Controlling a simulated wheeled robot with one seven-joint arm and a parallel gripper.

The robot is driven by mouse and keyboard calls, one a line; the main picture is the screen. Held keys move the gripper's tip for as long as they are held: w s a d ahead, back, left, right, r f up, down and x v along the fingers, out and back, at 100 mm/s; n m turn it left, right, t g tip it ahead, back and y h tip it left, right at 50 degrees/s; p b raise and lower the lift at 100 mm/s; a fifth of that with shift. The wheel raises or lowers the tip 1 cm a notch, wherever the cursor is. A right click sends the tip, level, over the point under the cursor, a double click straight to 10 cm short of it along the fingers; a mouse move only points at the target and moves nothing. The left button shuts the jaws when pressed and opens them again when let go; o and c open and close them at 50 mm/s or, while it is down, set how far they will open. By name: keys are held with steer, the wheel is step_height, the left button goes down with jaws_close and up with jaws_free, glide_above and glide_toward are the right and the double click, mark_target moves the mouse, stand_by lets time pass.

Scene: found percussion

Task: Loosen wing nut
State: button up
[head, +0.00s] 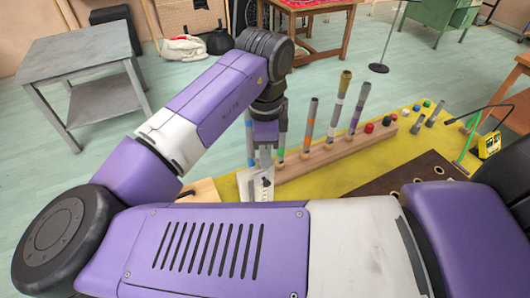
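No wing nut can be made out; my arm and gripper cover part of the workbench. My gripper (264,160) points down over the left end of a wooden rack, close to the leftmost tubes. Its fingertips are small and partly lost against a pale metal-looking piece (258,187) just below them. I cannot tell whether they touch it or hold anything. The wooden rack (335,152) holds several upright tubes with coloured bands, one of them a tall tube (340,105) with a brownish top.
The rack stands on a yellow bench top (392,152). Coloured knobs (387,121), a dark board with holes (405,178) and a yellow box with a cable (489,144) lie to the right. A grey table (80,60) stands at back left. Open floor lies behind the bench.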

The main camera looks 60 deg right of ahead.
jaws_close()
steer(key=shift+r+n+p, duration=0.15)
steer(key=shift+n+p, duration=0.25)
steer(key=shift+o, duration=0.9)
jaws_free()
steer(key=shift+n, duration=0.3)
steer(key=o, duration=0.5)
step_height(320, 180, up, 8)
steer(key=shift+f+b, duration=0.2)
steer(key=shift+b, duration=0.15)
